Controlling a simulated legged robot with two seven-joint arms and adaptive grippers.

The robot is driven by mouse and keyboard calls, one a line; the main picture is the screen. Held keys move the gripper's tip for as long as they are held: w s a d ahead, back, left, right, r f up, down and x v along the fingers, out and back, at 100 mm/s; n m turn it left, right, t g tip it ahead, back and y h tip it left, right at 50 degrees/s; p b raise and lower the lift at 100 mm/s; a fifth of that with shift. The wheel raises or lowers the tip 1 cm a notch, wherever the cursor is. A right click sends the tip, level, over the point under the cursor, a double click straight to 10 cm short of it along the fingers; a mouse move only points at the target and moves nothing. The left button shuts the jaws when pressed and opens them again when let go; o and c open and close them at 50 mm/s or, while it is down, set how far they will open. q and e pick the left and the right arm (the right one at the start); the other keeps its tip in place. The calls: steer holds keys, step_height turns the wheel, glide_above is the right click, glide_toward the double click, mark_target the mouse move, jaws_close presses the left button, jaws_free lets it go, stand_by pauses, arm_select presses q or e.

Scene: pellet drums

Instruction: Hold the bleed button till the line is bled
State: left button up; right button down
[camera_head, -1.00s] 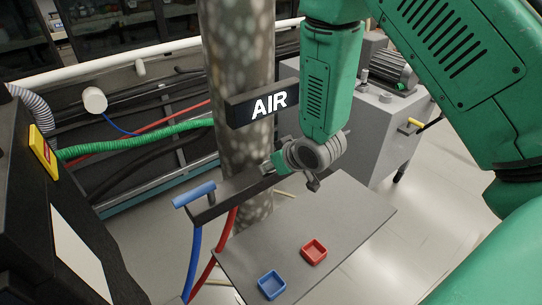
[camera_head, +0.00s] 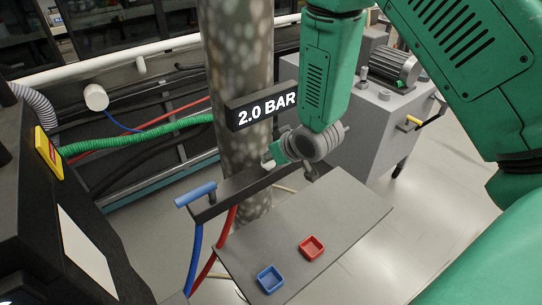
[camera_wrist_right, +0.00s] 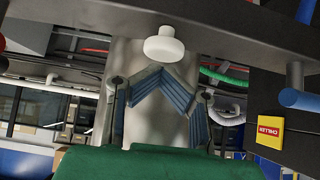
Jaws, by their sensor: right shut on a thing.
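The display (camera_head: 262,111) in front of the post reads "2.0 BAR". A dark bar (camera_head: 240,190) sits below it, with a blue handle (camera_head: 195,195) at its left end. In the right wrist view a round white button (camera_wrist_right: 164,48) stands out below the dark bar. My right gripper (camera_head: 268,160) is at the right end of the bar, partly hidden by its wrist. In the right wrist view its blue-padded fingers (camera_wrist_right: 156,70) come together in a peak at the white button, shut on it. Exact contact is hard to see. My left gripper is out of view.
Blue and red hoses (camera_head: 193,255) hang from the bar. A grey machine (camera_head: 365,135) stands behind. A dark cabinet with a yellow label (camera_head: 47,152) is at left.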

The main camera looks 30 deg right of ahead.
arm_select(q)
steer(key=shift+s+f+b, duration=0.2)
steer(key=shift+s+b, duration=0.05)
steer(key=shift+b, duration=0.55)
arm_select(e)
steer(key=v, duration=1)
steer(key=shift+r, duration=0.45)
steer(key=shift+s, duration=0.1)
